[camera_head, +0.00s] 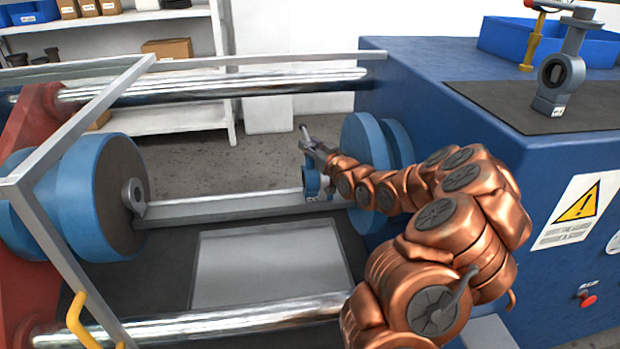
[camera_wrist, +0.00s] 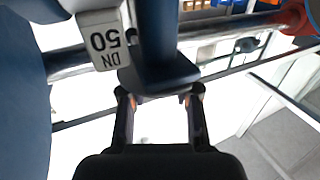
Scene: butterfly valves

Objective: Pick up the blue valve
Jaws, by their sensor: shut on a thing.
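The blue valve (camera_head: 312,183) is small in the head view, just left of the blue round plate on the right. My gripper (camera_head: 318,156) is at it, partly hiding it. In the wrist view the dark blue valve (camera_wrist: 165,66) fills the upper middle, with a white "DN 50" tag (camera_wrist: 103,40). My gripper (camera_wrist: 160,97) shows there with one finger on each side of the valve's lower part, shut on it. The upper part of the valve is cut off by the wrist frame.
A blue machine (camera_head: 440,75) carries a grey valve (camera_head: 560,82) and a blue bin (camera_head: 500,40) on top. Another blue round plate (camera_head: 85,200) with a grey valve (camera_head: 134,194) faces from the left. Chrome bars (camera_head: 250,84) and a grey frame (camera_head: 85,115) border the space.

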